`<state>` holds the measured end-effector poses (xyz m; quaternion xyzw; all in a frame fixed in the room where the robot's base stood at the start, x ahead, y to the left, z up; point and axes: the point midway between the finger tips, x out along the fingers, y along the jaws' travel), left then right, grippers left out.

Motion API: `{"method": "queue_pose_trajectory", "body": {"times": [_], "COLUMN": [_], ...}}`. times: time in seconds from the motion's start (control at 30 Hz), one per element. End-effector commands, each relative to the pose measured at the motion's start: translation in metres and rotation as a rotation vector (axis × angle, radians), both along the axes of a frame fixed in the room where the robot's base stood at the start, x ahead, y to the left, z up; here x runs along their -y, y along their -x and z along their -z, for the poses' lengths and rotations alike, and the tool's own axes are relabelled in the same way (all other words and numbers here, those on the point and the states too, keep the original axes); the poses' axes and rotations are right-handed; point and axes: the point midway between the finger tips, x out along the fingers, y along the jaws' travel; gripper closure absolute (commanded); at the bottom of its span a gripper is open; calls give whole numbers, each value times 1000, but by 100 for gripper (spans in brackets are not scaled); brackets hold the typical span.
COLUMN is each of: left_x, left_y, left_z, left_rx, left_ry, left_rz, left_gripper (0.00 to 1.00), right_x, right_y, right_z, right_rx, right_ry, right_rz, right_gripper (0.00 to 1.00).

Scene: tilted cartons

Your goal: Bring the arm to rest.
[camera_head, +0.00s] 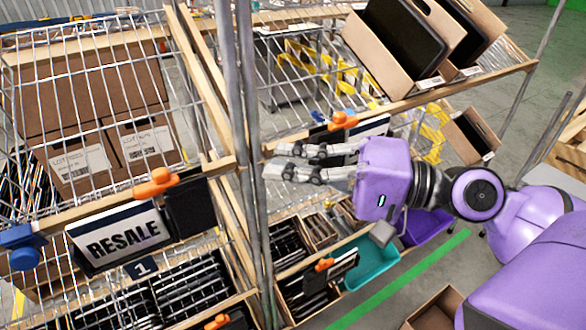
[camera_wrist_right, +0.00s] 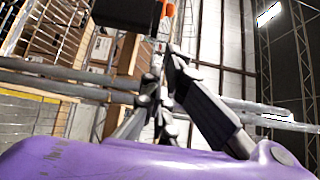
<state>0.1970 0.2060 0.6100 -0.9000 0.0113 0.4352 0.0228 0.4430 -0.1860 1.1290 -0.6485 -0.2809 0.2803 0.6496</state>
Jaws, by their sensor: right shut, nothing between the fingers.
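My right arm (camera_head: 480,195) is purple and comes in from the right in the head view. My right gripper (camera_head: 268,160) reaches left, in front of the metal shelf posts, with its fingers shut and nothing held. In the right wrist view the dark fingers (camera_wrist_right: 163,75) extend up from the purple wrist housing, with posts and a dark object beyond them. I cannot tell whether the fingertips touch a post. My left gripper is not in view.
Wire shelving with wooden rails (camera_head: 225,165) fills the left and middle. Tilted cartons with black contents (camera_head: 358,42) stand at the upper right. A teal bin (camera_head: 372,262) and a floor carton (camera_head: 436,312) lie below my arm.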

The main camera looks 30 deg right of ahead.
Motion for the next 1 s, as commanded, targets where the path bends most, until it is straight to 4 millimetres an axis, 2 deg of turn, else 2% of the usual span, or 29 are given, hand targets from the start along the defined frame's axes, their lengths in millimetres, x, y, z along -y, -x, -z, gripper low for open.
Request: {"method": "queue_pose_trajectory", "body": {"times": [0.4,0.77,0.87,0.97,1.0], "left_x": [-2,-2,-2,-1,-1], "left_y": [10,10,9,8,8], "left_z": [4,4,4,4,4], "left_rx": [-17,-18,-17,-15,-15], "left_ry": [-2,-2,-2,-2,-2], "left_rz": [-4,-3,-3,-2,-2], "left_gripper": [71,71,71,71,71], "right_x": [6,6,7,9,10], "right_y": [7,7,10,21,29], "right_z": [0,2,24,72,98], "right_rx": [2,1,-5,-18,-27], "right_ry": [1,6,58,190,263], "right_rz": [-1,0,5,9,8], "right_gripper": [100,100,100,100,100]}}
